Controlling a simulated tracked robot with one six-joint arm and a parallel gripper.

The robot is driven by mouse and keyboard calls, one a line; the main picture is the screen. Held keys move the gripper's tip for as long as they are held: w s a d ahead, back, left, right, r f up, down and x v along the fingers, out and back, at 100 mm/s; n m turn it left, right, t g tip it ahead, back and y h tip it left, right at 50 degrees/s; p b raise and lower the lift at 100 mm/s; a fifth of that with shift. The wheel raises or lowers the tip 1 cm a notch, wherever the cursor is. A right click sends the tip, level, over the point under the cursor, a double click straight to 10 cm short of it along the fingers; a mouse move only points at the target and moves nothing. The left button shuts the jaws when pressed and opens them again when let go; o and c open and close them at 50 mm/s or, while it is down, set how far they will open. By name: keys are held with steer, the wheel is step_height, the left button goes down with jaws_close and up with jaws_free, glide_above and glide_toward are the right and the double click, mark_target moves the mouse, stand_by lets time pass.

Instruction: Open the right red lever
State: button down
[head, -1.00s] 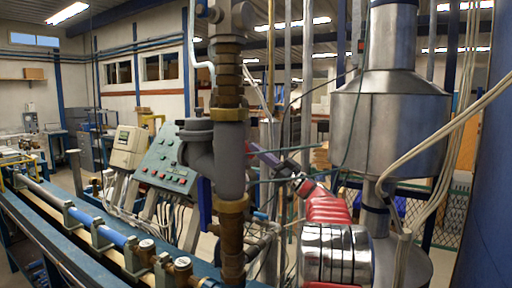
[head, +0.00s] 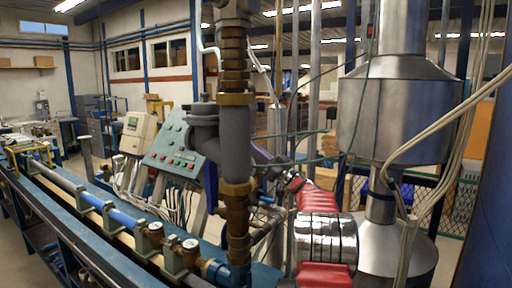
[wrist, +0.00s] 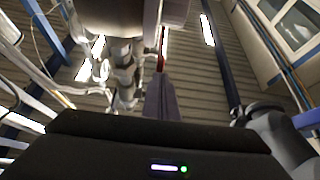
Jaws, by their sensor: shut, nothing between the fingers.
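A thin red strip (wrist: 161,48), which looks like a red lever seen edge-on, shows in the wrist view beside a pale pipe assembly (wrist: 125,70). My gripper (wrist: 160,82) is shut and empty, its purple-grey fingers pointing up toward the red strip. Whether they touch it I cannot tell. In the head view, my gripper (head: 260,153) is just right of the thick grey vertical pipe (head: 238,145), and its tip is hidden behind that pipe. No red lever is clearly visible in the head view.
A green control panel (head: 174,146) and a white meter box (head: 137,132) stand left of the pipe. A blue bench (head: 110,250) with pipes runs along the left. A large metal tank (head: 395,120) and hanging pale cables (head: 440,130) are on the right.

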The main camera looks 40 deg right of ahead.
steer(key=shift+w+a, duration=0.4)
steer(key=shift+w, duration=0.15)
steer(key=shift+f, duration=0.1)
steer(key=s+d+f, duration=0.2)
steer(key=s+f, duration=0.5)
steer(key=f, duration=0.2)
steer(key=shift+d+f, duration=0.25)
steer(key=shift+f, duration=0.1)
steer(key=shift+s, duration=0.1)
stand_by(0.4)
